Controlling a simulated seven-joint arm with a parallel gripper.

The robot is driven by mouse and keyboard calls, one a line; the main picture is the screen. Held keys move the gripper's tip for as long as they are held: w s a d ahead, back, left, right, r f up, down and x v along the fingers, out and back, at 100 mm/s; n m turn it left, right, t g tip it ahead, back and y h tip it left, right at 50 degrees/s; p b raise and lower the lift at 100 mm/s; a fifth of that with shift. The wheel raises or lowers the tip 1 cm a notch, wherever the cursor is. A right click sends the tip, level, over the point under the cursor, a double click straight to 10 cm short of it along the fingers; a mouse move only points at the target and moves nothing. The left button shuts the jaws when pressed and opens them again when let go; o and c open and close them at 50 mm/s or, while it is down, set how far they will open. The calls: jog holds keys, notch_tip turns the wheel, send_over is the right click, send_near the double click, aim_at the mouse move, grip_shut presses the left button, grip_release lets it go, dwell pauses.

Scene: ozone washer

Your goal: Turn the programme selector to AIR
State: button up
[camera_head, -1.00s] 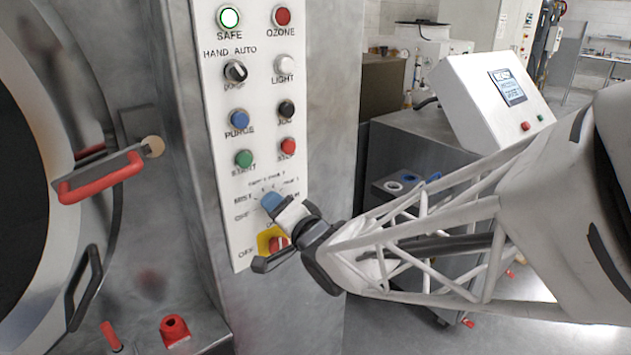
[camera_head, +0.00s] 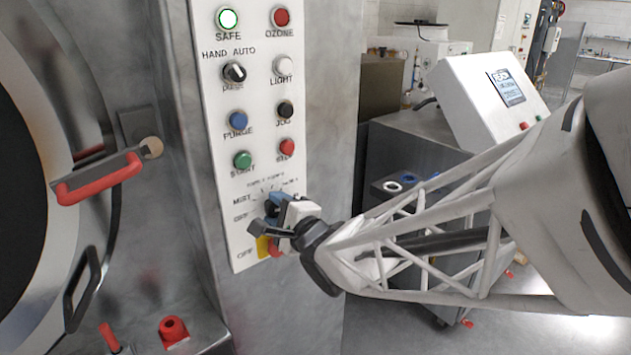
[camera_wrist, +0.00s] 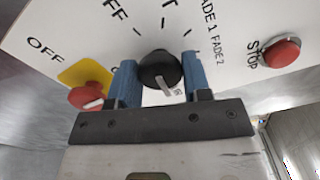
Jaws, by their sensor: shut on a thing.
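The programme selector is a black round knob (camera_wrist: 160,70) with a white mark, low on the white control panel (camera_head: 240,180). In the wrist view the mark faces down and slightly right. My gripper (camera_head: 273,208) has a blue finger on each side of the knob in the wrist view (camera_wrist: 162,76) and is shut on it. In the head view the gripper hides most of the knob. Dial labels ending in "FF" and "T", plus "FADE 1" and "FADE 2", show around it in the wrist view. I cannot read an AIR label.
A red switch on a yellow plate (camera_wrist: 86,76) sits close beside the gripper, marked OFF. The red STOP button (camera_wrist: 281,53) is on the knob's other side. Several buttons are above, including green START (camera_head: 242,160). A red-handled door latch (camera_head: 100,183) stands left.

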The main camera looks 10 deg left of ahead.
jog(key=shift+m, duration=0.3)
jog(key=o, duration=0.9)
jog(key=shift+d, duration=0.1)
jog(key=v, duration=0.7)
jog(key=shift+s+d, duration=0.2)
jog(key=shift+s, duration=0.1)
jog(key=shift+d, duration=0.1)
